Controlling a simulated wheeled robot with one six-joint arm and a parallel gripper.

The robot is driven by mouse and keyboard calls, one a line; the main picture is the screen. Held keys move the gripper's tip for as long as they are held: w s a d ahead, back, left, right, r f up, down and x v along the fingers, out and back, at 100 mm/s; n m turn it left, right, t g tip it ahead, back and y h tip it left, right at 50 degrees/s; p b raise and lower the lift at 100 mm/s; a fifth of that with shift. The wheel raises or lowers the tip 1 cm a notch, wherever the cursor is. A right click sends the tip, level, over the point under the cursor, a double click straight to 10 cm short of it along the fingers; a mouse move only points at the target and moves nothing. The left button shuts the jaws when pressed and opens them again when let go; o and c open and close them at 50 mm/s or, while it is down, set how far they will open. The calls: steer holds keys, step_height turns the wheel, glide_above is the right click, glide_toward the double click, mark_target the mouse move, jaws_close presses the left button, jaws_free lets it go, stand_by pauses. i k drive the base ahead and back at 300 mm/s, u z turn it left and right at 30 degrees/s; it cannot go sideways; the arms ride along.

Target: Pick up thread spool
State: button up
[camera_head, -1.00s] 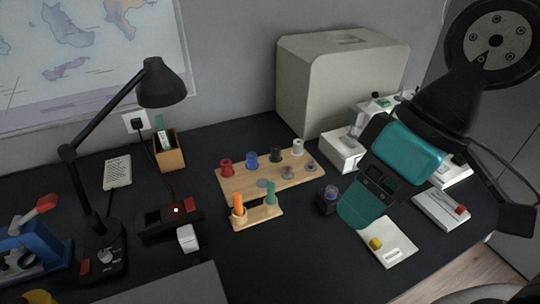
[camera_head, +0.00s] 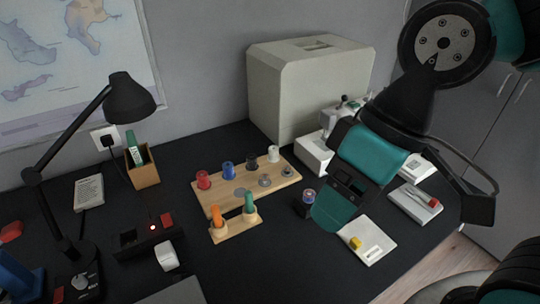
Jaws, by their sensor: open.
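Several thread spools stand on a wooden peg board in the middle of the desk: a red spool (camera_head: 203,180), a blue spool (camera_head: 228,170), a black spool (camera_head: 252,162) and a white spool (camera_head: 273,154). The board (camera_head: 222,206) also has flat grey discs and bare places. Which spool is meant cannot be told. My gripper (camera_head: 335,208), teal and black, hangs from the upper right, to the right of the board and apart from the spools. It is open and holds nothing that I can see. Its fingertips are partly hidden.
A small dark block with a round top (camera_head: 308,200) stands beside my gripper. A wooden stand (camera_head: 233,230) holds orange and green tools. A pale box (camera_head: 310,90) stands behind the board. A black lamp (camera_head: 130,98) is left. White pads (camera_head: 367,241) lie right.

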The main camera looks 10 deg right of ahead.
mark_target(273, 150)
steer(key=u, duration=2.8)
steer(key=k, duration=1.15)
steer(key=z, duration=1.4)
steer(key=i, duration=0.5)
